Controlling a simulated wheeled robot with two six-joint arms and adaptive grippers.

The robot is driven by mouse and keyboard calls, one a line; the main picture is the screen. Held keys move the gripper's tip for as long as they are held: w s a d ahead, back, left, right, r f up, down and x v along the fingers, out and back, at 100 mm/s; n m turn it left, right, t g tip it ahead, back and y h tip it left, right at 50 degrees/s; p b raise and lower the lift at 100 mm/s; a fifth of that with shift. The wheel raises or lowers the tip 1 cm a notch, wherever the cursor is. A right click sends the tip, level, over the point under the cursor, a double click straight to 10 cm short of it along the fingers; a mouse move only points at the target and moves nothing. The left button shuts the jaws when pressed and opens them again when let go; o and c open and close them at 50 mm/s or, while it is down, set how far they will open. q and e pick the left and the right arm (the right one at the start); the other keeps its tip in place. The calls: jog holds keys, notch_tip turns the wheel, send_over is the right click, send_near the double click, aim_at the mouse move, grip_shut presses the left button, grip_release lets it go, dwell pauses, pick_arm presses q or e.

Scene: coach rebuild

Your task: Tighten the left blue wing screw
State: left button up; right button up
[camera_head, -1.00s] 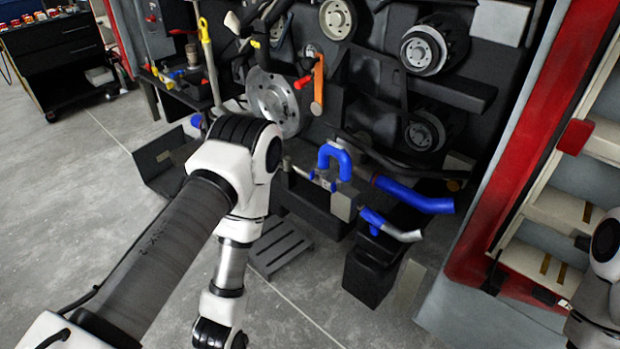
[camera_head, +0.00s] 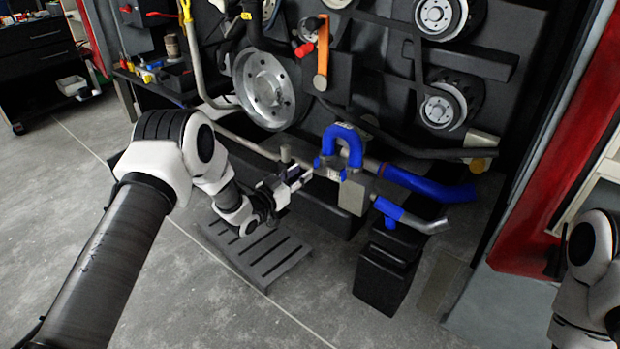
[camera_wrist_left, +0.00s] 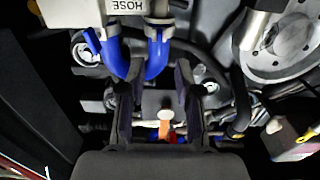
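A small blue piece (camera_head: 317,162), which looks like the left blue wing screw, sits at the left foot of the blue U-shaped hose (camera_head: 354,136). Another blue piece (camera_head: 390,223) hangs under the lower blue pipe to the right. My left gripper (camera_head: 303,178) is just left of the hose foot, pointing at it, with nothing visible held. In the left wrist view its two dark fingers (camera_wrist_left: 158,95) stand apart, below the blue hose (camera_wrist_left: 157,58). A blue tab (camera_wrist_left: 92,40) shows beside the hose there; I cannot tell whether it is the screw. My right gripper is out of view.
The dark engine panel carries pulleys (camera_head: 440,107), a large metal disc (camera_head: 266,90) and an orange lever (camera_head: 322,56). A grey slatted step (camera_head: 262,258) and a black bin (camera_head: 384,278) stand below. Open floor lies at the front left.

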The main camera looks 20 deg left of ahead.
aim_at(316, 158)
pick_arm(q)
jog(key=x, duration=0.7)
jog(key=shift+w+d+r+b, duration=0.1)
jog(key=shift+w+d+b, duration=0.05)
jog(key=shift+w+b, duration=0.2)
grip_shut()
